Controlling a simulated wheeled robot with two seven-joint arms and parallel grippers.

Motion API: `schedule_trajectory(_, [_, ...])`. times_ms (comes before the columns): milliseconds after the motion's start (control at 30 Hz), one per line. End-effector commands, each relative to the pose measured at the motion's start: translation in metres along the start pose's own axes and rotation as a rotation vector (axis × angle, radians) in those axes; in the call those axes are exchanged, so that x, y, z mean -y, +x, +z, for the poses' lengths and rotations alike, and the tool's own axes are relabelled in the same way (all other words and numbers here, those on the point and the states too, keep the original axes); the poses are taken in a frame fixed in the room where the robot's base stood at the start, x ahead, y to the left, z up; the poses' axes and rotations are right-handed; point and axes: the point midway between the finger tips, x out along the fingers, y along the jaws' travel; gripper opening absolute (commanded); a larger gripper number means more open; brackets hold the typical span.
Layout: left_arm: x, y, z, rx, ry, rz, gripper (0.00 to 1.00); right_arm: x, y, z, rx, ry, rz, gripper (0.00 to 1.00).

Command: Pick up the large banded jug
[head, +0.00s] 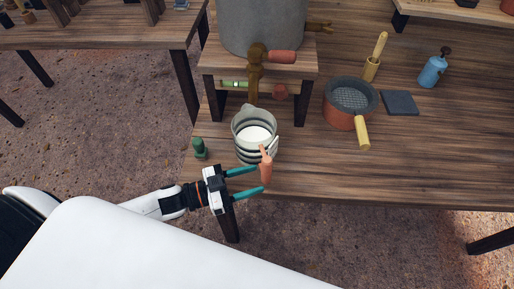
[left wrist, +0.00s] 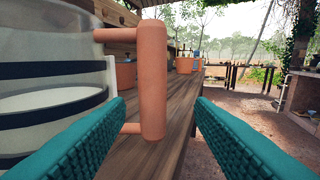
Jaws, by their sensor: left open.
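The large banded jug (head: 245,137) is pale with dark bands and stands upright on the front of the wooden table, below a tap. It looks to have white contents. Its terracotta-coloured handle (head: 266,168) sticks out toward the table's front edge. My left gripper (head: 256,182) is open at the handle, with its teal fingers on either side of it. In the left wrist view the handle (left wrist: 152,80) stands upright between and beyond the fingers, nearer the left one. The jug's banded wall (left wrist: 50,90) fills the left side there. My right gripper is not in view.
A small green bottle-like object (head: 199,148) stands just left of the jug. A large grey tank (head: 262,25) with a brass tap (head: 256,60) sits on a stand behind it. A terracotta strainer pot (head: 345,115) is to the right. The table's front right is clear.

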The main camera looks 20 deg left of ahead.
Motion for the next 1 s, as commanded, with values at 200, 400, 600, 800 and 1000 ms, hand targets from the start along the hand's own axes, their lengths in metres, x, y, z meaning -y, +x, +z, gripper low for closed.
schedule_trajectory(200, [-0.008, 0.031, 0.003, 0.003, 0.001, 0.001, 0.49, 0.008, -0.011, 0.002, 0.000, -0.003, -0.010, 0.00])
schedule_trajectory(400, [-0.007, 0.049, 0.001, 0.001, 0.000, 0.000, 0.49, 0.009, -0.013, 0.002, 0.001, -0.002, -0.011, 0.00])
schedule_trajectory(600, [-0.007, 0.050, -0.001, -0.001, 0.000, 0.000, 0.49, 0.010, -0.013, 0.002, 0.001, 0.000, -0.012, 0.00])
schedule_trajectory(800, [-0.007, 0.050, -0.001, 0.000, 0.000, 0.000, 0.21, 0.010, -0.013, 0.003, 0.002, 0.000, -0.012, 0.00])
schedule_trajectory(1000, [-0.007, 0.050, 0.000, 0.000, 0.000, 0.000, 0.00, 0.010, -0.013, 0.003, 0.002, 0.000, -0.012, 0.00])
